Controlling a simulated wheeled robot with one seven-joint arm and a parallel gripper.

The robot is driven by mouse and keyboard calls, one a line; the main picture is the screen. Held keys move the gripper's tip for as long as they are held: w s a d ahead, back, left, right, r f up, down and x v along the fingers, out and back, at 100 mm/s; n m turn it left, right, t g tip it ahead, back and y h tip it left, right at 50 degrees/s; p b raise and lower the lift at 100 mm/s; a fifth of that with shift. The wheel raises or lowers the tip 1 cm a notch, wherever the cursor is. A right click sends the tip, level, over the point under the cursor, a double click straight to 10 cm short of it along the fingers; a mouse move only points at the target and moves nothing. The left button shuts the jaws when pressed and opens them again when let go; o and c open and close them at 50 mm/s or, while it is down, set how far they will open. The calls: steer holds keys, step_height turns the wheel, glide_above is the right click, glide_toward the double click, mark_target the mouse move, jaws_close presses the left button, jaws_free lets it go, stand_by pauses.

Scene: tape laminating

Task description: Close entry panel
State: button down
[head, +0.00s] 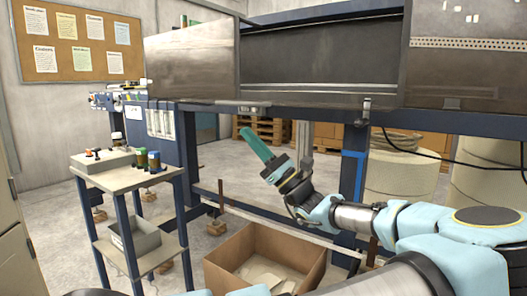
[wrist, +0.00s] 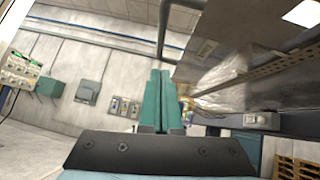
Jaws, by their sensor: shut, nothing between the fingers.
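The laminating machine has a flat metal panel (head: 192,62) at the left, standing at an angle to the machine's front. To its right is a wide dark recess (head: 320,58), and beyond that another metal panel (head: 465,60). I cannot tell for sure which is the entry panel; the left one looks swung outward. My gripper (head: 247,133) is below the machine's lower beam, between the left panel and the recess, pointing up and left. Its teal fingers are together and empty, apart from any panel. In the wrist view the shut fingers (wrist: 160,75) point upward, left of a grey panel surface (wrist: 235,70).
A blue beam (head: 300,112) runs under the panels, with a small latch-like fitting (head: 366,105) on it. A grey cart (head: 125,178) with bottles stands at the left. An open cardboard box (head: 265,258) is on the floor below my gripper. White drums (head: 400,175) stand at the right.

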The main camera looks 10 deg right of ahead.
steer(key=r, duration=0.2)
steer(key=a+r, duration=0.1)
steer(key=r, duration=0.1)
steer(key=shift+r+p, duration=0.3)
steer(key=shift+r, duration=0.05)
